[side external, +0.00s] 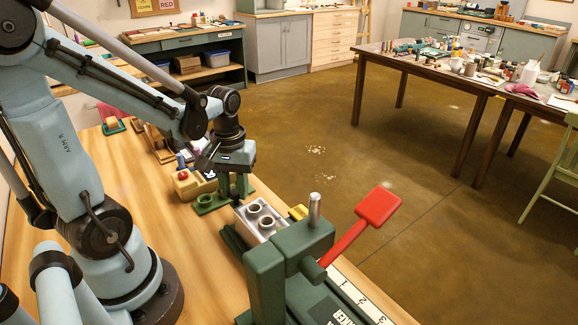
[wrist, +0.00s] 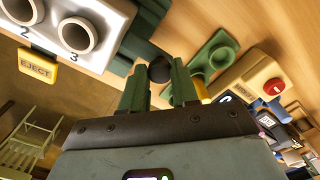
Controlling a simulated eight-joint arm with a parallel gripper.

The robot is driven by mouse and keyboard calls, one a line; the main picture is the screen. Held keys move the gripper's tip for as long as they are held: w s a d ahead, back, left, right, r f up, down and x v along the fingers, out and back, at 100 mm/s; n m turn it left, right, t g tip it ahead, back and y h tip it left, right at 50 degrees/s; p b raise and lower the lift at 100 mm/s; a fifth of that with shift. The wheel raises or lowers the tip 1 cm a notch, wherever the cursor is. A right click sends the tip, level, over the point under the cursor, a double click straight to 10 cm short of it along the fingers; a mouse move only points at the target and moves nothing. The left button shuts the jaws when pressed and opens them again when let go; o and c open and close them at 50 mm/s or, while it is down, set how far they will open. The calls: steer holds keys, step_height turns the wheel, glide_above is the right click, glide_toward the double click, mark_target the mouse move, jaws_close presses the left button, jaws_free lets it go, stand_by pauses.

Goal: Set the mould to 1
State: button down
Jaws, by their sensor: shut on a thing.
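In the wrist view the mould (wrist: 98,18) shows at the top left, with sockets marked 2 and 3; no 1 shows there. My gripper (side external: 238,196) points down beside the mould. In the wrist view my gripper (wrist: 160,82) has its green fingers around a dark round knob (wrist: 159,70) and is shut on it. The fingers partly hide the knob, and what it joins to cannot be told.
A green press (side external: 268,280) with a raised red lever (side external: 376,206) stands in front. A yellow EJECT tab (wrist: 37,67) sits beside the mould. A green holder (wrist: 214,58) and a cream box with a red button (wrist: 273,87) are close to my gripper.

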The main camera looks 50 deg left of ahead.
mark_target(254, 206)
steer(key=d, duration=0.8)
steer(key=c, duration=0.9)
jaws_free()
steer(key=shift+o, duration=0.2)
step_height(254, 206, up, 12)
